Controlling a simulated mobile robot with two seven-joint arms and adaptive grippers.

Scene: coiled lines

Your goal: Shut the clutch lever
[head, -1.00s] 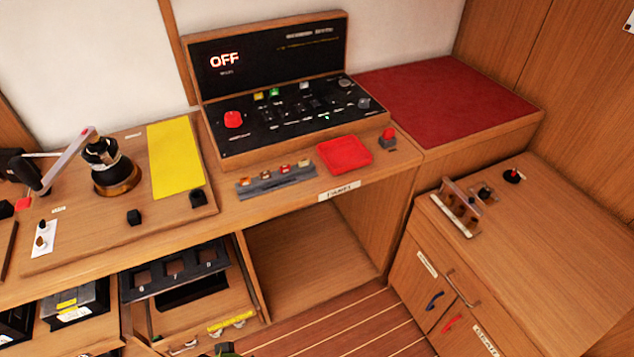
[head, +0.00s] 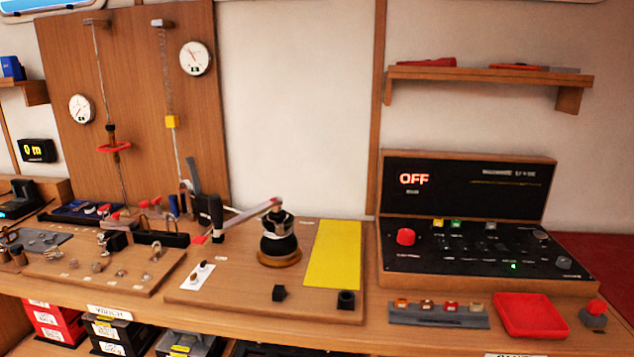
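A dark grey lever (head: 193,175) stands raised and tilted near the foot of the wooden wall panel, beside the lower end of a line. It looks like the clutch lever, but it is small and I read no label on it. Its base is partly hidden behind the black grip (head: 216,210) of the winch handle. The black winch (head: 279,240) stands to its right, with the handle's pale arm (head: 250,213) reaching left from its top. Neither of my grippers shows in the head view.
A yellow sheet (head: 333,255) lies right of the winch. A control panel reading OFF (head: 467,240), a red tray (head: 531,316) and a button strip (head: 438,315) are further right. Shackles and small fittings crowd the left board (head: 60,272). Boxes (head: 120,334) sit below the counter.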

